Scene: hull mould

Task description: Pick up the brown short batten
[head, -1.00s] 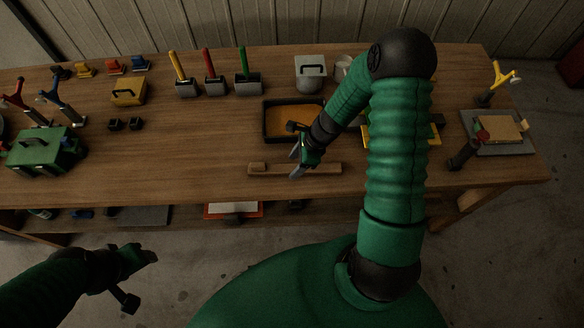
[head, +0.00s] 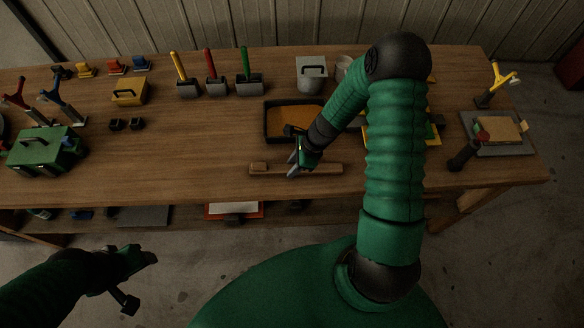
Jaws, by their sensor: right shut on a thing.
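The brown short batten (head: 322,169) lies lengthwise along the front part of the wooden bench, with a small raised block near its left end. My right gripper (head: 293,171) reaches down over the batten's middle and is shut on it; the fingers hide part of it. I cannot tell any gap between the batten and the bench top. My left gripper (head: 140,277) is low at the left, in front of the bench and away from the batten.
A black tray with an orange inside (head: 283,121) sits just behind my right gripper. A green toolbox (head: 45,151) stands at the left. A grey board (head: 515,147) lies at the right. Bench top left of the batten is clear.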

